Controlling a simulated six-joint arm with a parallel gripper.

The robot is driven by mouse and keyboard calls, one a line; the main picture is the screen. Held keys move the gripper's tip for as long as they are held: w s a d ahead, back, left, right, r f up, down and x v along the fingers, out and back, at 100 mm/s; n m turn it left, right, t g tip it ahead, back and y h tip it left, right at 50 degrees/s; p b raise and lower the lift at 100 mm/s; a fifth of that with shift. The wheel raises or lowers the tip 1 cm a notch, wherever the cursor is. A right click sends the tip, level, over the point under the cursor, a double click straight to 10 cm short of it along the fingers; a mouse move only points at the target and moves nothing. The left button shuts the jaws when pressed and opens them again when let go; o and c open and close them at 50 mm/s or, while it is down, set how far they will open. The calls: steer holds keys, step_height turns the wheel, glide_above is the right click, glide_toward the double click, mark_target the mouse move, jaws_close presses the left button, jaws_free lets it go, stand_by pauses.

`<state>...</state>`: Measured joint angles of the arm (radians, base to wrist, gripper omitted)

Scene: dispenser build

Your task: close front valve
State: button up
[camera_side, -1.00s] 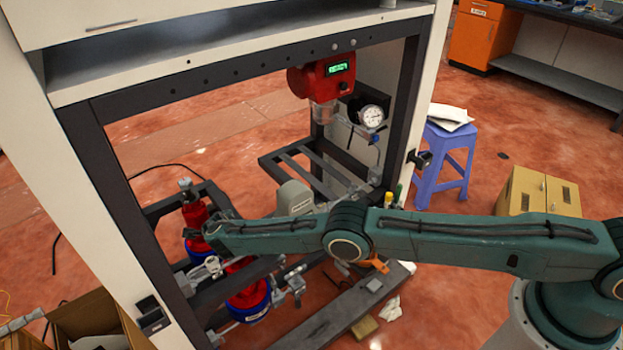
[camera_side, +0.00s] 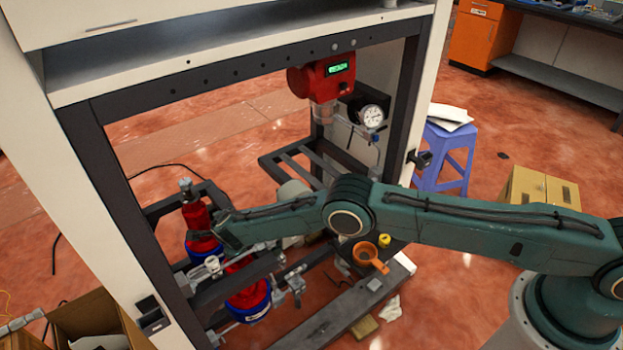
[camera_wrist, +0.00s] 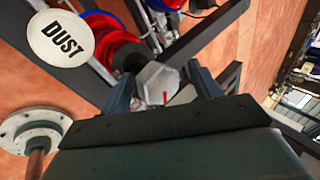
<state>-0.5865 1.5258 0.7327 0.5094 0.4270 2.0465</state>
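My gripper (camera_side: 226,236) is at the end of the green arm, inside the dark frame beside the upper red cylinder (camera_side: 197,216). In the wrist view my gripper (camera_wrist: 162,88) has its two dark fingers apart. A pale grey hexagonal piece (camera_wrist: 157,78) with a small red mark shows between the fingers, with gaps on both sides. I cannot tell whether this piece is the front valve. A silver fitting (camera_side: 212,264) shows just below my gripper. A lower red cylinder with a blue band (camera_side: 247,298) is under the pipework. My gripper partly hides the fittings.
Dark frame posts (camera_side: 110,190) and bars surround the work. A red device with a green display (camera_side: 322,78) and a round gauge (camera_side: 371,116) hang above. An orange pan-shaped item (camera_side: 370,257) lies below my arm.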

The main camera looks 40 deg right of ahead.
steer(key=n+y, duration=0.1)
steer(key=n, duration=0.1)
steer(key=n+y, duration=0.2)
steer(key=n, duration=0.1)
steer(key=shift+d, duration=0.15)
steer(key=shift+n+g+y, duration=0.3)
steer(key=shift+n+y, duration=1.2)
steer(key=shift+n, duration=1.1)
